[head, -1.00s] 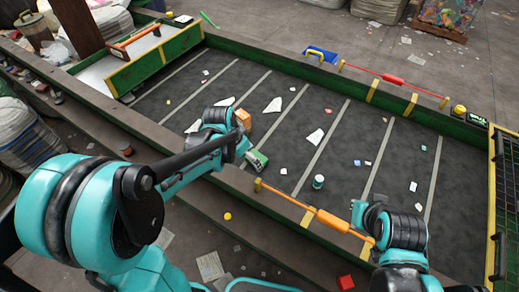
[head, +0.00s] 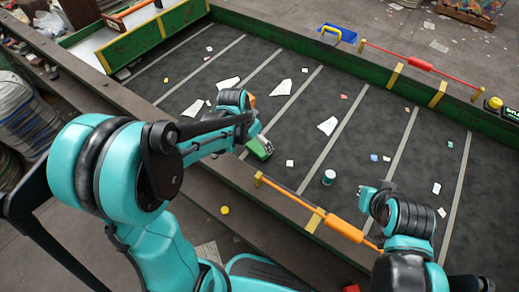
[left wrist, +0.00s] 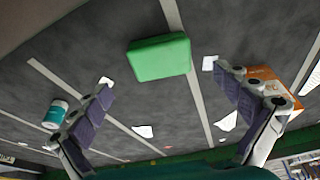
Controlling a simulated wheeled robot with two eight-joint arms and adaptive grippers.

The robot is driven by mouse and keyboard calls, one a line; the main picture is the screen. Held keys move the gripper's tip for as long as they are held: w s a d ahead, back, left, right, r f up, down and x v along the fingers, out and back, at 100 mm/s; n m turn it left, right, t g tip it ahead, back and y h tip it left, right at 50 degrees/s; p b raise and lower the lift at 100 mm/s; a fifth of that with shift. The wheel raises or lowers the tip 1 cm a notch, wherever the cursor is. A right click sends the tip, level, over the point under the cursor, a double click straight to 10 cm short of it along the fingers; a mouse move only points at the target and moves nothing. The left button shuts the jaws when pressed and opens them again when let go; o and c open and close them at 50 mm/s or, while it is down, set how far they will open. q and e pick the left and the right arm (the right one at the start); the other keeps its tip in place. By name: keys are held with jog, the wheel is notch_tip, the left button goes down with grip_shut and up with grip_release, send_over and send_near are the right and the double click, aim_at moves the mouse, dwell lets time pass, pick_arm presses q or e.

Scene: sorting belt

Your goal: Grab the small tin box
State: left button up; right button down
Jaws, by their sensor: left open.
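A green box (head: 260,147), likely the small tin box, lies on the dark belt near its front edge. In the left wrist view the green box (left wrist: 160,58) is whole and lies beyond the fingertips, roughly midway between them. My left gripper (head: 250,131) is open and empty, just behind and above the box in the head view. Its two fingers (left wrist: 163,84) are spread wide in the left wrist view, apart from the box. My right gripper (head: 369,197) is over the belt at the right; its finger opening is not clear.
A teal and white can (head: 328,177) stands to the right of the box. An orange box (left wrist: 266,75) is near the right finger in the wrist view. An orange-handled bar (head: 345,229) runs along the belt's front edge. White scraps (head: 282,87) lie scattered on the belt.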

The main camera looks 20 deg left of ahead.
aim_at(259, 147)
pick_arm(q)
jog(key=b+x, duration=0.2)
jog(key=x, duration=0.3)
jog(key=shift+f, duration=0.2)
jog(key=shift+a+r, duration=0.1)
jog(key=c, duration=1.3)
